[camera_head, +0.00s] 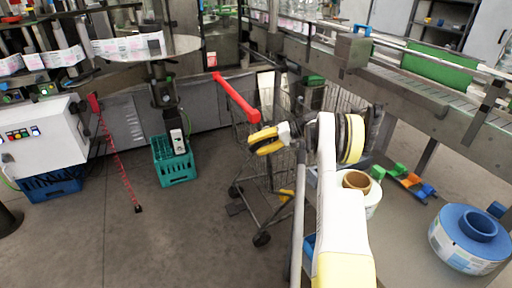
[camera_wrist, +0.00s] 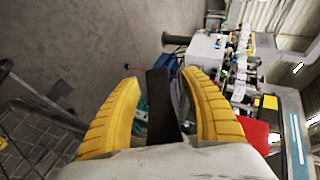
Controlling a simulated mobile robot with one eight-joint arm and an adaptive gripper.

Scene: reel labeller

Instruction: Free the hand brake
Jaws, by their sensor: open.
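I cannot identify the hand brake with certainty. A long red bar (camera_head: 237,98) slants down toward my gripper (camera_head: 267,139) at the top of a wire cart. My gripper has yellow fingers and is open, with its tip close to the bar's lower end; whether they touch is unclear. In the wrist view, the ribbed yellow fingers of my gripper (camera_wrist: 160,112) stand apart. A dark upright bar (camera_wrist: 162,105) shows between them; whether it lies in the grasp or behind is unclear. A red surface (camera_wrist: 256,134) is just right of the right finger.
The wire cart (camera_head: 262,205) stands below my gripper. A green crate (camera_head: 173,165) and a blue crate (camera_head: 50,187) lie on the floor near a white control box (camera_head: 40,140). A conveyor (camera_head: 430,105) runs along the right, with a blue reel (camera_head: 470,240) below.

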